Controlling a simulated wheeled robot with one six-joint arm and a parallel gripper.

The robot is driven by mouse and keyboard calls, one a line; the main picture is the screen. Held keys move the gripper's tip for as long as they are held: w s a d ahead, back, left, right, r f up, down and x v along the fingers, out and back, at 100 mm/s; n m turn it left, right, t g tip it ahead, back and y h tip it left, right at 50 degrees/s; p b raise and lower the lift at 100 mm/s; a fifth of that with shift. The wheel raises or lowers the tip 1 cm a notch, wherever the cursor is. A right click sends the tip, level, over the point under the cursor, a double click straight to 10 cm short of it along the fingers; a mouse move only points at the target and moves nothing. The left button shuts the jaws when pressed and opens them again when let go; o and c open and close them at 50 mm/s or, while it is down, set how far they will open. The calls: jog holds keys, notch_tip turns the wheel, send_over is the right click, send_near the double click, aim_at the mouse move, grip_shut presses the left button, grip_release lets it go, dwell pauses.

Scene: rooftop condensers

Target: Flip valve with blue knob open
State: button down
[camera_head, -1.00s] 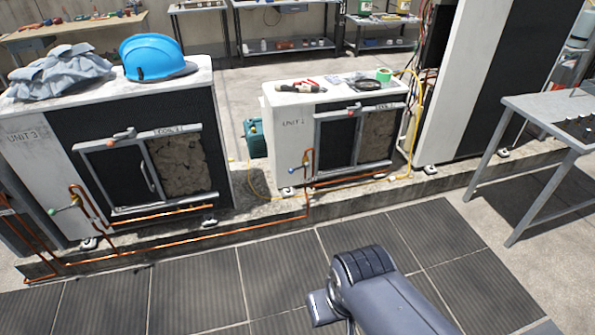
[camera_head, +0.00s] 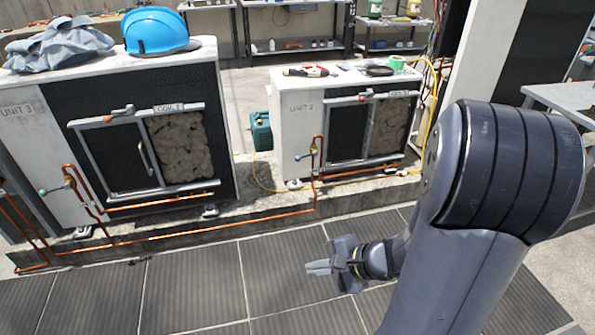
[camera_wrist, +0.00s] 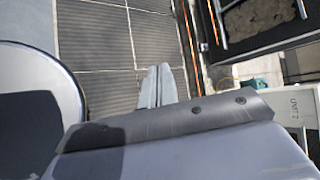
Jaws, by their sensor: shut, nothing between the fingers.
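A valve with a small blue knob (camera_head: 313,149) sits on the copper pipe at the left front of the white unit marked UNIT 2 (camera_head: 296,134). Another valve with a green knob (camera_head: 43,192) is on the copper pipes in front of UNIT 3 (camera_head: 25,135). My gripper (camera_head: 318,267) is shut and empty, above the dark floor tiles, in front of and below the blue-knob valve and well apart from it. In the wrist view its shut fingers (camera_wrist: 160,85) point over the tiles. The blue knob is not visible there.
A concrete curb (camera_head: 250,222) with copper pipes runs along the front of both units. A blue helmet (camera_head: 155,32) and grey cloth (camera_head: 62,45) lie on UNIT 3. A yellow hose (camera_head: 432,90) hangs beside UNIT 2. The tiled floor (camera_head: 195,285) is clear.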

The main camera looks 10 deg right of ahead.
jog(key=w+d+f+m+t+h+b, duration=0.25)
jog(key=d+f+m+b, duration=0.2)
jog(key=d+f, duration=0.35)
jog(key=w+d+f+m+t+h+b, duration=0.2)
jog(key=d+f+m+t+h+b, duration=0.1)
jog(key=d+f+m, duration=0.4)
jog(key=s+d+f+m+h+b, duration=0.3)
jog(key=s+d+f+m+h, duration=0.2)
jog(key=d+f, duration=0.8)
jog(key=shift+d+f+m+h, duration=0.2)
jog(key=shift+m+h, duration=0.35)
jog(key=shift+m, duration=0.2)
jog(key=shift+w+g, duration=0.1)
jog(key=shift+g, duration=0.15)
